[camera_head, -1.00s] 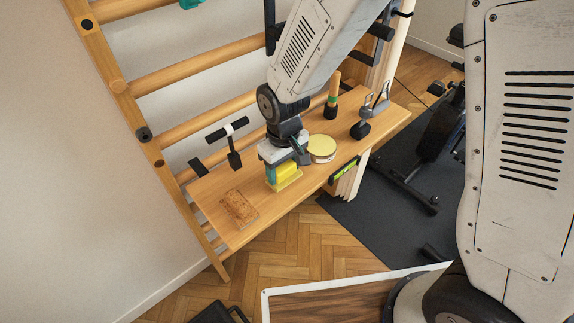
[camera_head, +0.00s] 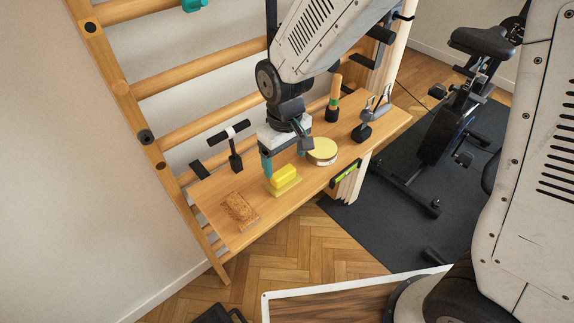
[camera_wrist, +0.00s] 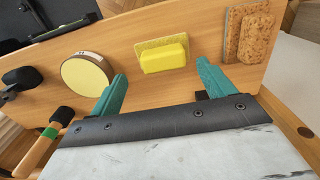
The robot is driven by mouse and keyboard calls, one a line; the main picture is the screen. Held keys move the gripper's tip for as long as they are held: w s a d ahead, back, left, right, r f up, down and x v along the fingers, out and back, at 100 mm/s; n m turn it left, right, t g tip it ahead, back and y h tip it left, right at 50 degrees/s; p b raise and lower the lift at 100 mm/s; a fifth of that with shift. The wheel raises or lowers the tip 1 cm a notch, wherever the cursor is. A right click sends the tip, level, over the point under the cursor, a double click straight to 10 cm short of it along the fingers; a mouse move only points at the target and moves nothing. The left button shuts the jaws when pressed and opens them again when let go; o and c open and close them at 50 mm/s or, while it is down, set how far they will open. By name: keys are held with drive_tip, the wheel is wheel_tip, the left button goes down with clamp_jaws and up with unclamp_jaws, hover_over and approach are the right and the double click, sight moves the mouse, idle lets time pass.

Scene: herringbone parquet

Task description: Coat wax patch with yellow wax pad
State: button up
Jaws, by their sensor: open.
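The yellow wax pad (camera_head: 283,175), a bright block, lies on a thin paler yellow square (camera_head: 286,190) on the wooden shelf. In the wrist view the pad (camera_wrist: 164,59) lies ahead of and between the teal fingers, and the paler square (camera_wrist: 148,45) shows around its edge. My gripper (camera_head: 285,158) is open and empty, just above the pad and apart from it. A rough brown cork-like piece (camera_head: 239,207) lies on a board at the shelf's left end. I cannot tell for certain which surface is the wax patch.
A round tin with a pale yellow top (camera_head: 322,150) stands right of the pad. Behind are a black T-shaped tool (camera_head: 233,145), a wood-handled tool (camera_head: 334,100) and a hand grip (camera_head: 370,115). Wall bars (camera_head: 190,75) rise behind the shelf (camera_head: 225,232).

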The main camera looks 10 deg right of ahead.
wheel_tip(320, 180, up, 2)
drive_tip(key=shift+d+r, duration=0.15)
drive_tip(key=s+d+r+m+t, duration=0.1)
drive_tip(key=s+d+r+m, duration=0.1)
drive_tip(key=s+d+r, duration=0.5)
drive_tip(key=s+d+r+m, duration=0.3)
drive_tip(key=s+d+r, duration=0.1)
drive_tip(key=d+r, duration=0.5)
drive_tip(key=s+d+r+m, duration=0.1)
drive_tip(key=s+d, duration=0.4)
drive_tip(key=s, duration=0.3)
drive_tip(key=shift+s+r+m, duration=0.15)
drive_tip(key=shift+r+m, duration=0.05)
drive_tip(key=shift+m, duration=0.2)
